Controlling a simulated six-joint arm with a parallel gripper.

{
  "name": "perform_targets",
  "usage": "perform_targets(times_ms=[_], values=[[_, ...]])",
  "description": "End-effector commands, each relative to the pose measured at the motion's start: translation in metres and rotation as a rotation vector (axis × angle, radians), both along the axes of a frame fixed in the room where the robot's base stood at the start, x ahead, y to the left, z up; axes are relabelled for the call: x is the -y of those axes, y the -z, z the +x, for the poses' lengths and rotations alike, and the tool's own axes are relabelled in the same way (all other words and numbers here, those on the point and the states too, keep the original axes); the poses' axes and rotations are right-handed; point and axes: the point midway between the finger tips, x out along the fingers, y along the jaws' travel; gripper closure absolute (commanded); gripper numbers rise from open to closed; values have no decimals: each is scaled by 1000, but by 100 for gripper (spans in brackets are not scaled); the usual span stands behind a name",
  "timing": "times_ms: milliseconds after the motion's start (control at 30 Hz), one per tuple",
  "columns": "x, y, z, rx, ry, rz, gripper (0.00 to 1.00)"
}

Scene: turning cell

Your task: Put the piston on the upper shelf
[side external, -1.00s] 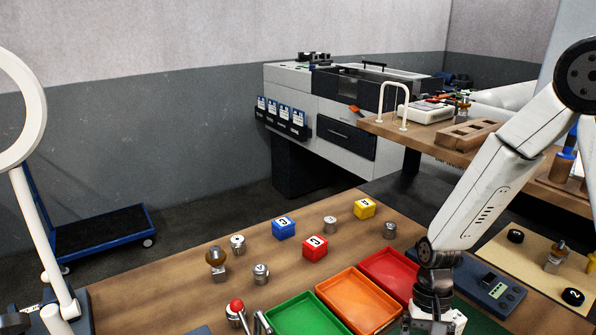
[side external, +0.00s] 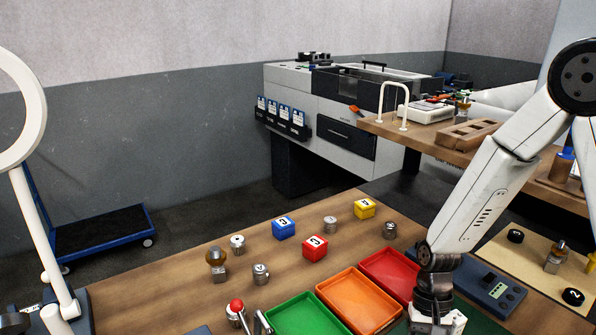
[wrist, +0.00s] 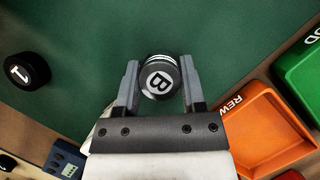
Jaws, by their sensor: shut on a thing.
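A raised wooden shelf (side external: 480,153) stands at the back right.
Red (side external: 395,270), orange (side external: 360,302) and green (side external: 305,316) trays lie left of my gripper. Metal cylinders and lettered blocks (side external: 315,246) stand on the table. A grey-blue device (side external: 492,285) is to the right. The shelf holds a slotted wooden block (side external: 468,133) and white posts (side external: 405,105).

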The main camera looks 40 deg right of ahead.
Motion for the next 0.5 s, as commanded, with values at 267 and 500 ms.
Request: perform_targets(times_ms=[267,500], values=[[0,-1,0,0,0,0,100],[0,-8,1,3,-1,1,100]])
